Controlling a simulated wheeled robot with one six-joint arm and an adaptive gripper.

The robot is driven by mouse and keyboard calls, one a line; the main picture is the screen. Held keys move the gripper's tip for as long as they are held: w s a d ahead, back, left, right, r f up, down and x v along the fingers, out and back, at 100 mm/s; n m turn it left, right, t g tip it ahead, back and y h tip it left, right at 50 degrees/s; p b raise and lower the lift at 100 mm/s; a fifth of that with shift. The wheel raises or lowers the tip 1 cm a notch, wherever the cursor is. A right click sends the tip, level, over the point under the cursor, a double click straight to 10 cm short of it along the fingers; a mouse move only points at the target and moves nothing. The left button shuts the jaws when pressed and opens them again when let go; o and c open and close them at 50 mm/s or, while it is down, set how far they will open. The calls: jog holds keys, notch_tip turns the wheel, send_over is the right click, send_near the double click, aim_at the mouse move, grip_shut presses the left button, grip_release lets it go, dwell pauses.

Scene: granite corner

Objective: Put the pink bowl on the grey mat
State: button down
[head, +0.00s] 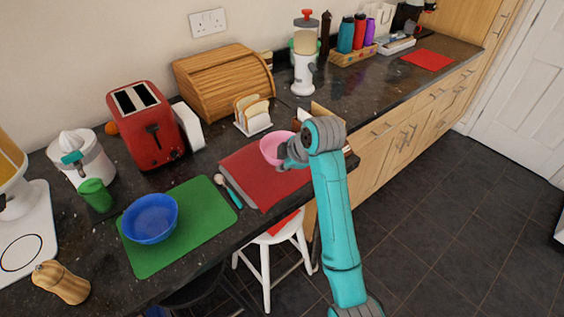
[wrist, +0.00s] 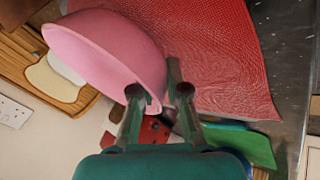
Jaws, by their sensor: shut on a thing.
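The pink bowl (head: 274,148) is over the far part of a red mat (head: 265,181) on the dark counter. I cannot tell whether it touches the mat. My gripper (head: 284,153) is shut on the bowl's near right rim. In the wrist view the bowl (wrist: 105,50) fills the upper left, and my gripper (wrist: 160,95) has its fingers at the rim. The red mat (wrist: 215,55) lies behind it. No separate grey mat shows clearly; only a greyish strip (head: 236,187) runs along the red mat's left edge.
A blue bowl (head: 150,218) stands on a green mat (head: 190,235) at the left. A teal-handled utensil (head: 232,195) lies between the mats. A toast rack (head: 252,115), red toaster (head: 146,125) and bread box (head: 222,82) stand behind. A white stool (head: 275,245) is below the counter edge.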

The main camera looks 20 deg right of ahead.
jog(key=shift+f, duration=0.3)
jog(key=shift+s+f, duration=0.1)
jog(key=shift+f, duration=0.05)
jog(key=c, duration=1.2)
grip_release()
jog(key=shift+f, duration=0.15)
jog(key=shift+r, duration=0.2)
